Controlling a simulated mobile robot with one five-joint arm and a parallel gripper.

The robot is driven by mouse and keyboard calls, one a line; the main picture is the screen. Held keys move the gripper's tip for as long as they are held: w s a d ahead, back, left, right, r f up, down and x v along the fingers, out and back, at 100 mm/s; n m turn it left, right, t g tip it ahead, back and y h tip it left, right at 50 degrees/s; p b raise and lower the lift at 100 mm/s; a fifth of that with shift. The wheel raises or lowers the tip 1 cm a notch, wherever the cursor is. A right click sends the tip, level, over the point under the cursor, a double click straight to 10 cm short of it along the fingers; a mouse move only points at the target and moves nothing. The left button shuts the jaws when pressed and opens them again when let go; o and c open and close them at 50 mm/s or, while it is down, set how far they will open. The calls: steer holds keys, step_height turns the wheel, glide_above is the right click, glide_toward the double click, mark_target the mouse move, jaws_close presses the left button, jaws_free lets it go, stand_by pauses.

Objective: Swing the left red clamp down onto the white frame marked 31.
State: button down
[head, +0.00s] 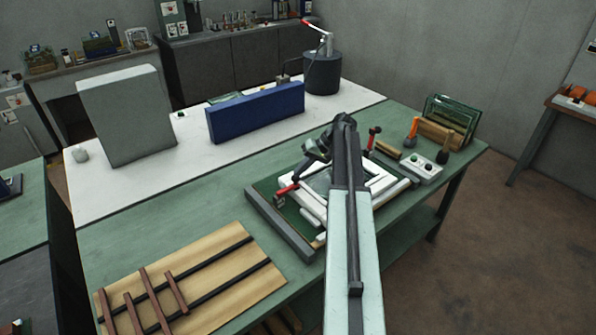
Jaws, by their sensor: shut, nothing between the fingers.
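The white frame (313,206) lies on a dark green fixture board on the green bench, partly hidden behind my arm. Its number cannot be read. The left red clamp (287,189) is at the frame's left edge; its red handle looks low and slanted, not upright. I cannot tell whether it presses on the frame. My gripper (299,177) is shut and empty, pointing down-left just above the red handle. I cannot tell if it touches. A second clamp (374,134) with a red tip stands up at the far right side of the frame.
A grey bar (280,227) edges the fixture's left side. A button box (422,168), orange-handled tool (412,130) and glass rack (450,118) stand right. A blue block (256,112) stands behind, a wooden board (205,285) lies front left. Green bench between is clear.

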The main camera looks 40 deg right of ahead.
steer(key=s+d+r+p, duration=0.3)
steer(key=d+r+p, duration=0.5)
steer(key=shift+s+d, duration=0.15)
steer(key=shift+s, duration=0.1)
steer(key=shift+r, duration=0.1)
